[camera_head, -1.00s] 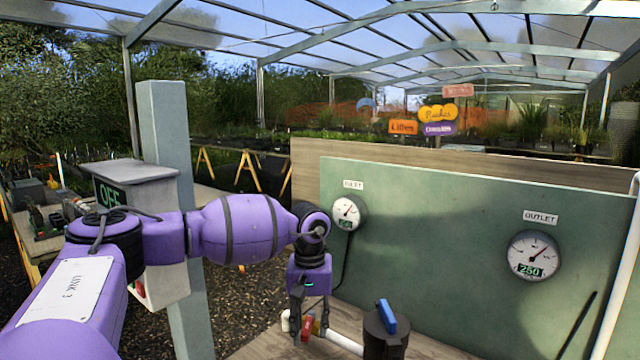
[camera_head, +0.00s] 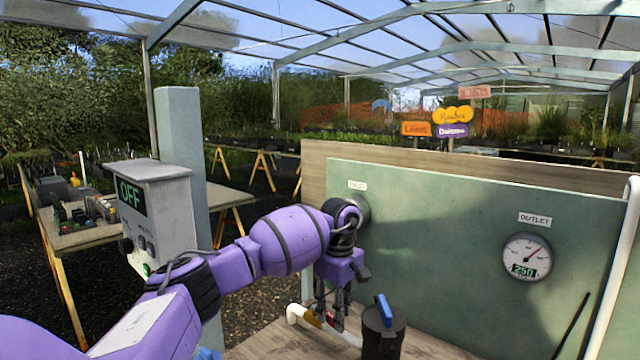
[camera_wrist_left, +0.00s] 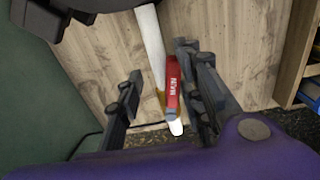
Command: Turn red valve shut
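The red valve handle (camera_wrist_left: 173,85), with white lettering reading MAIN, sits on a white pipe (camera_wrist_left: 151,45) in the left wrist view. A small brass-coloured part shows beside it. In the head view the red handle (camera_head: 331,319) is mostly hidden behind my fingers. My left gripper (camera_head: 330,308) points down over it. In the left wrist view the left gripper (camera_wrist_left: 158,65) is open, one finger on each side of the handle. The right finger is close to the handle; I cannot tell whether they touch. My right gripper is not in view.
A dark cylinder (camera_head: 383,343) with a blue handle (camera_head: 385,311) stands just right of my left gripper. The green panel (camera_head: 440,240) rises behind, with an outlet gauge (camera_head: 527,257) reading 250. A control box (camera_head: 158,215) showing OFF is at left.

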